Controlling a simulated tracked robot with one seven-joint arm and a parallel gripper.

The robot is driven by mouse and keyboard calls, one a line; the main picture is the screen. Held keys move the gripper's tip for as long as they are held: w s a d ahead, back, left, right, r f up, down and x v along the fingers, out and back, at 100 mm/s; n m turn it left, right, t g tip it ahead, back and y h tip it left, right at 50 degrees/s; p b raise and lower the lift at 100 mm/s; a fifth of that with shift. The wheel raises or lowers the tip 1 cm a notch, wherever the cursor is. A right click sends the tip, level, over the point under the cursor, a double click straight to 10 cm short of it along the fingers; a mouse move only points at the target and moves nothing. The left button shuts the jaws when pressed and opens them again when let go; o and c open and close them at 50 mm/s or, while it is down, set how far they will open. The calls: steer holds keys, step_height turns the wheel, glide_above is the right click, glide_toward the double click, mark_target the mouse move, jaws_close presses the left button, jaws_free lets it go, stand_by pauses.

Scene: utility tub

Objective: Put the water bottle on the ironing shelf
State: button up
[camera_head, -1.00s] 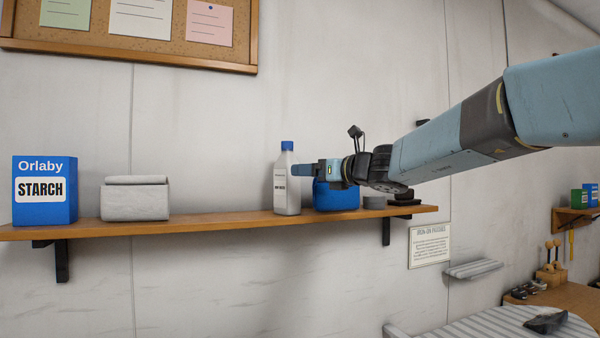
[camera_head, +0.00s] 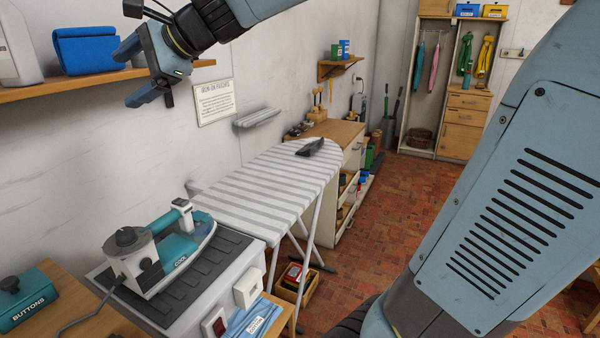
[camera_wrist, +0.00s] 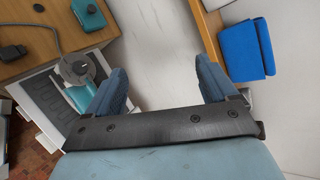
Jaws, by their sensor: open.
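A white bottle (camera_head: 20,45), its top cut off by the left picture edge, stands upright on the long wooden wall shelf (camera_head: 60,88). Its blue cap showed in the earlier head view. My gripper (camera_head: 124,77) is open and empty, to the right of the bottle and in front of the shelf's right end. In the wrist view, the two fingers of my gripper (camera_wrist: 161,75) are spread with only wall between them. The shelf edge (camera_wrist: 207,30) runs to the right of the fingers, and the bottle is not seen there.
A blue folded cloth (camera_head: 88,50) lies on the shelf between bottle and gripper. Below are a teal iron (camera_head: 165,250) on a grey stand, a striped ironing board (camera_head: 270,185) and a teal buttons box (camera_head: 28,298). A smaller shelf (camera_head: 340,68) holds boxes farther back.

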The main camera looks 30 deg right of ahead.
steer(key=s+d+f+n+h, duration=0.5)
steer(key=s+d+f, duration=0.3)
steer(key=d, duration=0.3)
steer(key=s+d+f+n+g+h, duration=0.1)
steer(key=s+d+f+n+h, duration=0.4)
steer(key=d, duration=0.7)
steer(key=s+f+n, duration=0.2)
steer(key=s+f, duration=0.2)
steer(key=s, duration=0.1)
steer(key=shift+s+g, duration=0.25)
steer(key=shift+g, duration=0.05)
steer(key=shift+f, duration=0.1)
